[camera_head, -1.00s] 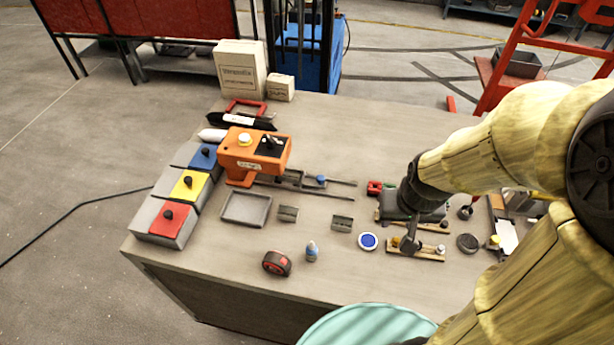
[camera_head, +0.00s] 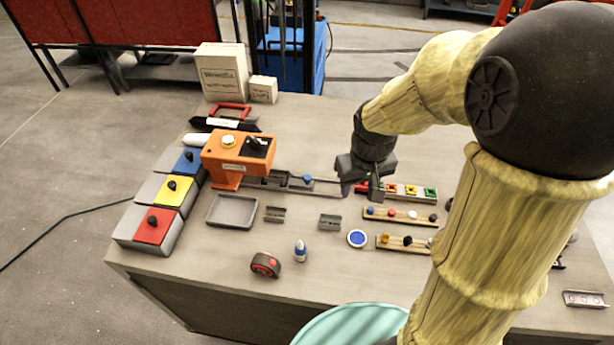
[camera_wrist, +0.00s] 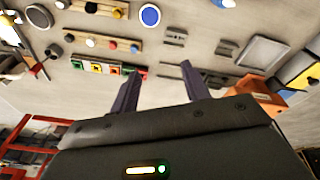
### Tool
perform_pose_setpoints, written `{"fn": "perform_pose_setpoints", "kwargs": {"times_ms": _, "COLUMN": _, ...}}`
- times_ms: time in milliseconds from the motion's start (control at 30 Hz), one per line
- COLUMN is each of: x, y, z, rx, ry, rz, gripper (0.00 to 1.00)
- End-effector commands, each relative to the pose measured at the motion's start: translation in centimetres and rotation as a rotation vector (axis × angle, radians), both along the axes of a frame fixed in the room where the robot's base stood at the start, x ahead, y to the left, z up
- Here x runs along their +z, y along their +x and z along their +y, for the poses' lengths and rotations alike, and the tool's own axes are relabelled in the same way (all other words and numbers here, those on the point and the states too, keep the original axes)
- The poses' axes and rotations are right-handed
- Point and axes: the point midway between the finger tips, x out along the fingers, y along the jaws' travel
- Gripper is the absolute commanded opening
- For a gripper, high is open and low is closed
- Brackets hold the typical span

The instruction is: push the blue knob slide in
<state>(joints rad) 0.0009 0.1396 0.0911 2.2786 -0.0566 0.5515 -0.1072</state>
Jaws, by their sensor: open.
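The slide sticks out to the right of the machine, and the rail runs on toward my gripper. My gripper (camera_head: 361,193) is open and empty, pointing down above the table to the right of the knob, apart from it. In the wrist view its two fingers (camera_wrist: 157,72) are spread, with bare table between them. The blue knob is not clear in the wrist view; a finger may cover it.
A row of coloured blocks (camera_head: 408,190) and two wooden peg boards (camera_head: 402,216) lie near my gripper on the right. A grey tray (camera_head: 232,211), small grey brackets (camera_head: 330,221) and a blue disc (camera_head: 357,238) are in front. Red, yellow and blue boxes (camera_head: 153,225) stand left.

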Motion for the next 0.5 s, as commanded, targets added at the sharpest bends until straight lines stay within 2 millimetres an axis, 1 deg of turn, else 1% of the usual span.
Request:
{"fn": "perform_pose_setpoints", "kwargs": {"times_ms": 33, "x": -0.6, "y": 2.0, "z": 0.9, "rx": 0.056, "ry": -0.010, "rz": 0.011, "gripper": 0.47}}
{"fn": "perform_pose_setpoints", "kwargs": {"times_ms": 100, "x": -0.7, "y": 4.2, "z": 2.0, "rx": 0.133, "ry": -0.023, "rz": 0.030, "gripper": 0.47}}
{"fn": "perform_pose_setpoints", "kwargs": {"times_ms": 300, "x": -0.8, "y": 10.0, "z": 5.3, "rx": 0.336, "ry": -0.051, "rz": 0.081, "gripper": 0.47}}
{"fn": "perform_pose_setpoints", "kwargs": {"times_ms": 500, "x": -1.0, "y": 14.8, "z": 8.2, "rx": 0.512, "ry": -0.064, "rz": 0.122, "gripper": 0.47}}
